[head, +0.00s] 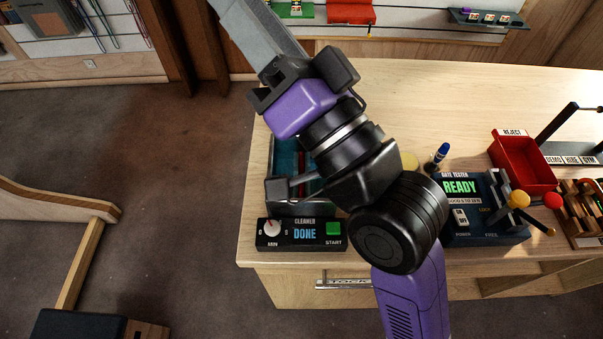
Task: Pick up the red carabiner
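My purple and black arm crosses the middle of the head view and covers part of the counter. Black end parts near its upper end (302,82) may be my gripper, but I cannot make out two fingertips or a grip on anything. I cannot clearly pick out the red carabiner. A narrow reddish strip shows inside the cleaner's tray (300,209), partly hidden behind my arm, and I cannot tell what it is. A wooden rack (574,222) at the right edge holds several coloured pieces, some red, too small to tell apart.
The cleaner panel (302,234) reads DONE. A gate tester (474,213) reads READY, with a blue-capped marker (437,157) behind it. A red REJECT bin (523,165) stands at the right. The back of the counter (440,95) is clear. A bench (85,250) stands on the floor at left.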

